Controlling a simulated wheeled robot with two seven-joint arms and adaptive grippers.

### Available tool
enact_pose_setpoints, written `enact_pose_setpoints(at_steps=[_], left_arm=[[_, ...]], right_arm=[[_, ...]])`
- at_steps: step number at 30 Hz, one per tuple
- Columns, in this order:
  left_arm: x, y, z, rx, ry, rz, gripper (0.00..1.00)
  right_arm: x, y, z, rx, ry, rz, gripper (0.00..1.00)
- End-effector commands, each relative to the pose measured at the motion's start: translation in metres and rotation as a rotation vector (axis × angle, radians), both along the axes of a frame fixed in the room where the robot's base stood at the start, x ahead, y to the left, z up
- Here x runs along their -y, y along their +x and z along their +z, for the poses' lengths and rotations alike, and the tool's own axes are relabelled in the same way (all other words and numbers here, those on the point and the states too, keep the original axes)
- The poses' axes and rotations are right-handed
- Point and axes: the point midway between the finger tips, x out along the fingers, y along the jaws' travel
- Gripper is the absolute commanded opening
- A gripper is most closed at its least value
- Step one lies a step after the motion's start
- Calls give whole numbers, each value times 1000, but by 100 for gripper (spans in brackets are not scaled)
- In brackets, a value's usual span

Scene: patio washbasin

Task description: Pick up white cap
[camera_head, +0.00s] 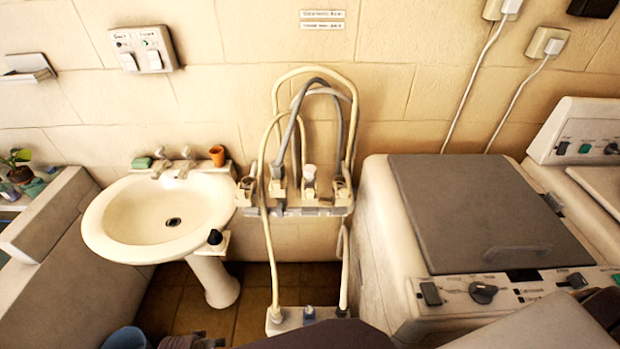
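A small round white piece that looks like the white cap (310,171) sits upright on the middle of the pipe-and-hose rack (322,210) between the washbasin and the washing machine. Cream and grey hoses arch up around and behind it. It is small in the picture, so I cannot tell how it is fixed. Neither of my grippers can be made out in the head view. Dark shapes at the bottom edge and the bottom right corner may be parts of my arms.
A washbasin (118,222) on a pedestal stands left of the rack, with a green soap (142,162), an orange cup (217,155) and a small black object (215,237). A washing machine with a grey lid (480,205) stands on the right. A lower white fixture (290,320) carries hose ends.

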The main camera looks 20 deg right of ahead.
Motion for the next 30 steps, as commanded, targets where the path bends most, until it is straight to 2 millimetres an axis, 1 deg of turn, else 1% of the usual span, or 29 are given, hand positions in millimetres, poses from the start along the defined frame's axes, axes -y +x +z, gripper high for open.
enact_pose_setpoints(at_steps=[1,9,17,20,21,24,30], left_arm=[[0,3,11,9,-1,1,58],[3,11,74,40,-6,4,58],[14,21,130,89,-24,2,58],[23,28,153,121,-39,-1,58],[29,33,164,138,-48,-3,58],[43,43,186,179,-71,-8,58],[71,64,221,253,-115,-21,58]], right_arm=[[-1,0,-4,0,1,0,40],[-5,0,-14,0,5,-1,40],[-6,0,-21,0,6,0,40],[-6,0,-23,0,6,1,40],[-6,0,-24,0,6,1,40],[-6,0,-26,0,6,1,40],[-3,0,-28,-1,3,1,40]])
